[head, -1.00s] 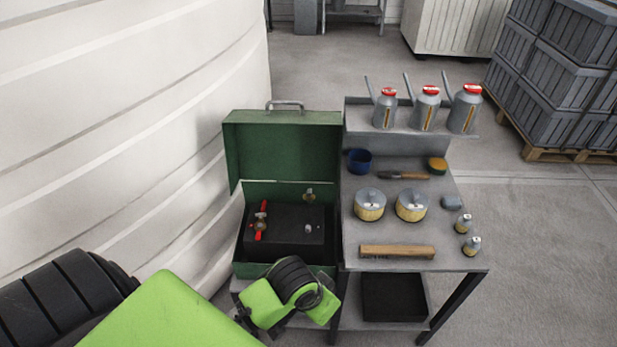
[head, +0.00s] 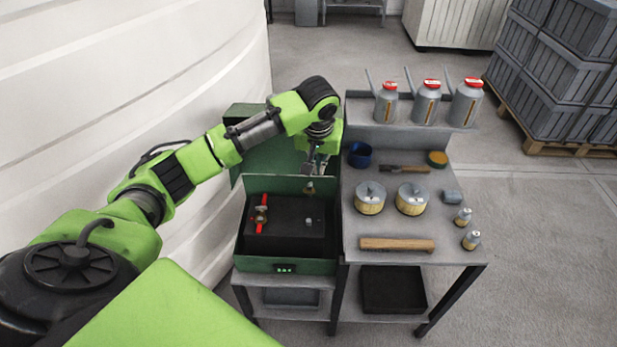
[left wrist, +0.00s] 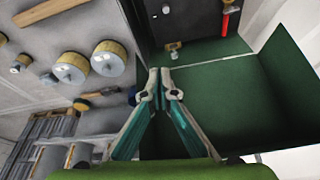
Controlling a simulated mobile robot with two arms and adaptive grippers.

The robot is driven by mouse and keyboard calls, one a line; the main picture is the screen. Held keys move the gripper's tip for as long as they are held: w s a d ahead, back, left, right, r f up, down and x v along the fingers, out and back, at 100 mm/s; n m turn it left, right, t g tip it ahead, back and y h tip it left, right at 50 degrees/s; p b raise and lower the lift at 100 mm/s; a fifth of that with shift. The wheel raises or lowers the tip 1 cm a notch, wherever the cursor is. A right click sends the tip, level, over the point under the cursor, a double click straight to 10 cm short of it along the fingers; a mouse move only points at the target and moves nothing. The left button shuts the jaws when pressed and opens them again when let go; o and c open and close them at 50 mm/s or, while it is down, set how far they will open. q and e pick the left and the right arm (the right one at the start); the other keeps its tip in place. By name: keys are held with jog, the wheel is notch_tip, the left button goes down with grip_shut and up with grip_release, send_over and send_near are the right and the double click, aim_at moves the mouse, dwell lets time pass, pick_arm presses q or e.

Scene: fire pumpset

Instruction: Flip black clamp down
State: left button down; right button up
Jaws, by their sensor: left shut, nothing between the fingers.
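A green box (head: 246,262) stands on a metal table with its lid (head: 258,160) raised at the back. Inside is a black block (head: 290,238) carrying a red-handled valve (head: 262,214) and a small grey knob (head: 308,222). A brass fitting (head: 309,188) sits at the rear of the box; it also shows in the left wrist view (left wrist: 173,47). I cannot clearly make out a black clamp. My left gripper (head: 315,170) is shut and empty, near the lid above the box's rear right. Its fingers (left wrist: 160,76) point toward the box's rear edge. My right gripper is not in view.
To the right, the tabletop (head: 400,226) holds two round tins, a wooden block (head: 397,244), a brush and small bottles. Several oil cans (head: 426,103) stand on a raised rear shelf. A large white curved tank (head: 120,90) borders the left side.

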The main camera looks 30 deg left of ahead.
pick_arm(q)
notch_tip(320, 180, up, 4)
jog(key=n, duration=0.2)
send_over(308, 187)
jog(key=w, duration=0.1)
jog(key=shift+w+a+y, duration=0.15)
jog(key=shift+a+y, duration=0.15)
jog(key=shift+a, duration=0.05)
notch_tip(308, 187, down, 11)
jog(key=p, duration=0.3)
jog(key=shift+w+a+p, duration=0.1)
jog(key=shift+p, duration=0.25)
jog(key=shift+s+d+f, duration=0.2)
jog(key=shift+s, duration=0.1)
jog(key=shift+w+f, duration=0.1)
jog(key=shift+f, duration=0.05)
